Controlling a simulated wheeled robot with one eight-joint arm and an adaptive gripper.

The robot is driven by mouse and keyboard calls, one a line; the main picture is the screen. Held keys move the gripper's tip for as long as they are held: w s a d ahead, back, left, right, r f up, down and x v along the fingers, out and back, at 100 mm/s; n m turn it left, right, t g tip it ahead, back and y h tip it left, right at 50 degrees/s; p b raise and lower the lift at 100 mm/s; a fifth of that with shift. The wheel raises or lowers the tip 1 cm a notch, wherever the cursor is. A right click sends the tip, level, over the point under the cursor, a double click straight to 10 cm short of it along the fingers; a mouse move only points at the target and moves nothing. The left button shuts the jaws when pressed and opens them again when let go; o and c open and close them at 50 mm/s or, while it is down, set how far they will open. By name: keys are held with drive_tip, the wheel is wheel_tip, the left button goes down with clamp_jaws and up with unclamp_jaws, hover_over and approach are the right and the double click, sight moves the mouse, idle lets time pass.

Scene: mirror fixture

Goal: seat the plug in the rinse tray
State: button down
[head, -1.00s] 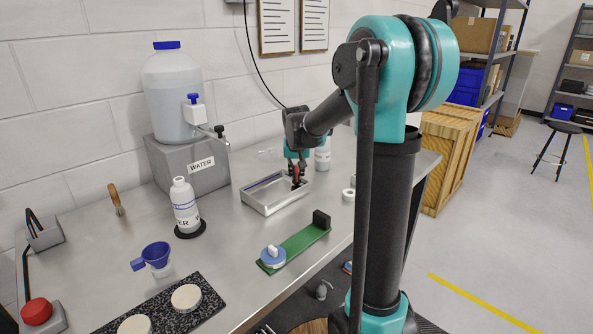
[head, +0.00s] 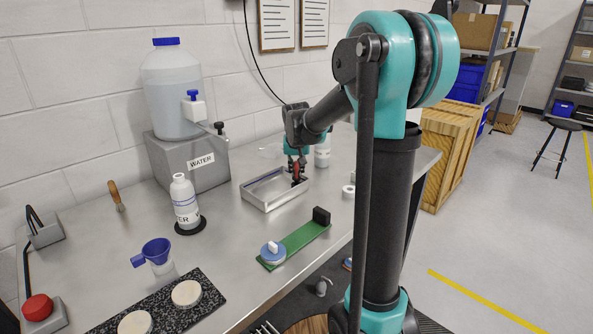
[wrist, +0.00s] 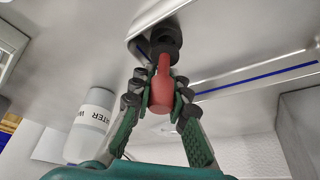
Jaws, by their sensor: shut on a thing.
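The plug has a red handle (wrist: 160,88) and a round black lower part (wrist: 166,38). My gripper (head: 297,166) is shut on the red handle, and the fingers also show on both sides of it in the wrist view (wrist: 161,98). The rinse tray (head: 262,204) is a shallow metal tray on the bench. The plug is at the tray's right end, with its black part low by the tray floor. The tray's wall also shows in the wrist view (wrist: 225,88), with a blue line along it. The drain is hidden, so I cannot tell whether the plug is in it.
A white bottle (head: 323,156) stands close behind my gripper. A white ring-shaped item (head: 348,191) lies right of the tray. A labelled bottle (head: 185,203) stands left of it, before the water container (head: 172,92). A green board (head: 297,243) lies in front.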

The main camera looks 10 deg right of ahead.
idle(0.4)
drive_tip(key=shift+r, duration=2.6)
drive_tip(key=shift+f, duration=0.1)
drive_tip(key=shift+f, duration=2.3)
drive_tip(key=shift+f, duration=0.5)
idle(2.1)
